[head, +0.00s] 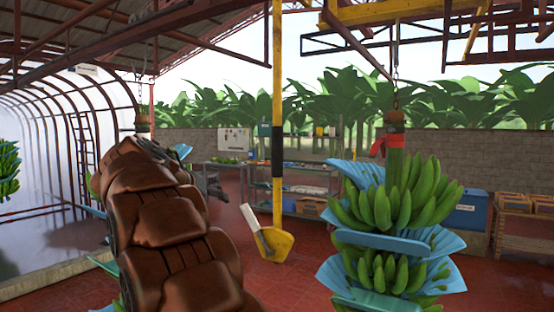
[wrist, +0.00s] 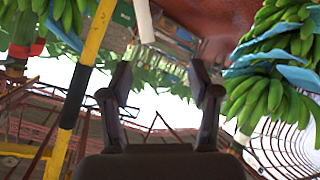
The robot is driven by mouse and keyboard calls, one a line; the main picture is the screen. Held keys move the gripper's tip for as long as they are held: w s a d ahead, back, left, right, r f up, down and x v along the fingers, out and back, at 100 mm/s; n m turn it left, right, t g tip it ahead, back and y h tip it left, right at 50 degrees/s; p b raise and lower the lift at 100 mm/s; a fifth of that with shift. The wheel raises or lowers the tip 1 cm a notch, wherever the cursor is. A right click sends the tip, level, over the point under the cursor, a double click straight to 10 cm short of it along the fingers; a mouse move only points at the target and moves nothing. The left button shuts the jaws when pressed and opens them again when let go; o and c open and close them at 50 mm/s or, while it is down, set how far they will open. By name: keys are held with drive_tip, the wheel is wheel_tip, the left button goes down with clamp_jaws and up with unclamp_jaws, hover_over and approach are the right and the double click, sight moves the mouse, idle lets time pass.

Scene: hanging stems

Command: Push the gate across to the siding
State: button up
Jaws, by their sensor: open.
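A tall yellow pole (head: 278,80) with a black band stands in the middle of the head view. It reaches from the overhead frame down to a yellow foot with a white handle (head: 250,217). The pole also shows at the left of the wrist view (wrist: 97,35), which looks upside down. Yellow overhead beams (head: 400,12) run at the top right; I cannot tell which part is the gate or the siding. My gripper (wrist: 163,82) is open and empty, with the pole apart from its fingers. In the head view my brown arm largely hides it.
A banana stem (head: 400,200) with blue sheets hangs close at the right. More bananas (wrist: 265,95) show in the wrist view, and another bunch (head: 8,170) hangs at the far left. Shelves (head: 305,180) and a blue bin (head: 468,212) stand behind. Red floor is clear around the foot.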

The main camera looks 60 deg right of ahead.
sight(273, 148)
drive_tip(key=s+d+r+m+g+h+b, duration=0.1)
drive_tip(key=s+d+r+m+h, duration=0.1)
drive_tip(key=d+r+m, duration=0.1)
drive_tip(key=s+d+r+m+g+h+b, duration=0.1)
drive_tip(key=d+r+m+g+h+b, duration=0.1)
drive_tip(key=d+r, duration=0.3)
drive_tip(key=s+d+r+m+g+h+b, duration=0.1)
drive_tip(key=s+d+r+m+g+h, duration=0.1)
drive_tip(key=d+r+m, duration=0.2)
drive_tip(key=shift+s+d+r+m+b, duration=0.2)
drive_tip(key=shift+s+d+m+b, duration=0.1)
drive_tip(key=shift+d+m, duration=0.2)
drive_tip(key=d+p, duration=0.1)
drive_tip(key=d, duration=0.1)
drive_tip(key=d+p, duration=0.1)
drive_tip(key=d, duration=0.1)
drive_tip(key=s+d+p, duration=0.1)
drive_tip(key=d, duration=0.1)
drive_tip(key=shift+d+r, duration=0.15)
drive_tip(key=shift+d, duration=0.6)
drive_tip(key=shift+c, duration=0.4)
clamp_jaws()
